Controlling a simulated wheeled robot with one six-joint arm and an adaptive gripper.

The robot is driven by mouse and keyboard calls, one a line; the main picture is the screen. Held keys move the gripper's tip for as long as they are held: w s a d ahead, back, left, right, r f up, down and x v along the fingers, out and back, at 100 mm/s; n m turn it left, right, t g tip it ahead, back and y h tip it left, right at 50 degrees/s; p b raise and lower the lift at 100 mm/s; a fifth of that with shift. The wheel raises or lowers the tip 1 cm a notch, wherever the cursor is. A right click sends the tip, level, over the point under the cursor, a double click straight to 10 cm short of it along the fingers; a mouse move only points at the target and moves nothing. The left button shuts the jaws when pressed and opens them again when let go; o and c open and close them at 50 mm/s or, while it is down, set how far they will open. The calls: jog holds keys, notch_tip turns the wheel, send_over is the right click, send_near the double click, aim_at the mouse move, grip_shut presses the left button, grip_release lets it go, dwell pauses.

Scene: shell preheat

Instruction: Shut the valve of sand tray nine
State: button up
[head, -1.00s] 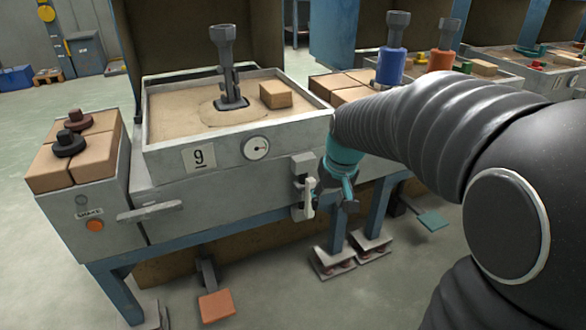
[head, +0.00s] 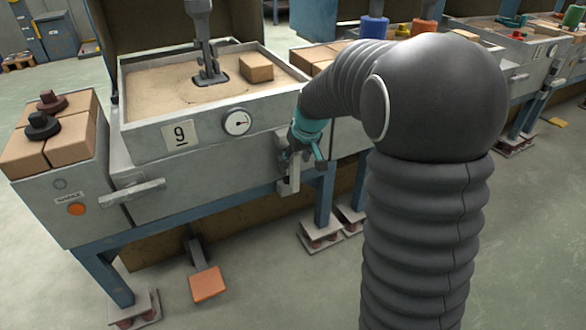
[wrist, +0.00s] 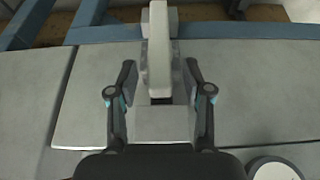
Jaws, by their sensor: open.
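Sand tray nine (head: 272,115) is a grey steel tray of sand with a "9" plate (head: 181,135) and a round gauge (head: 237,122) on its front. Its valve has a pale lever (head: 294,178) that hangs down below the tray's right front. In the wrist view the lever (wrist: 159,50) lies lengthwise between my fingers, with gaps on both sides. My gripper (wrist: 158,78) is open around it, not closed on it. In the head view my gripper (head: 303,158) is at the lever, partly hidden by my wrist.
A horizontal grey handle (head: 131,190) sits on the front left. An orange button (head: 77,209) is on the side box and an orange pedal (head: 208,284) is near the floor. Blue legs stand below; open floor lies in front.

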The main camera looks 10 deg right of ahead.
aim_at(294, 171)
jog(key=shift+x, duration=2.75)
grip_shut()
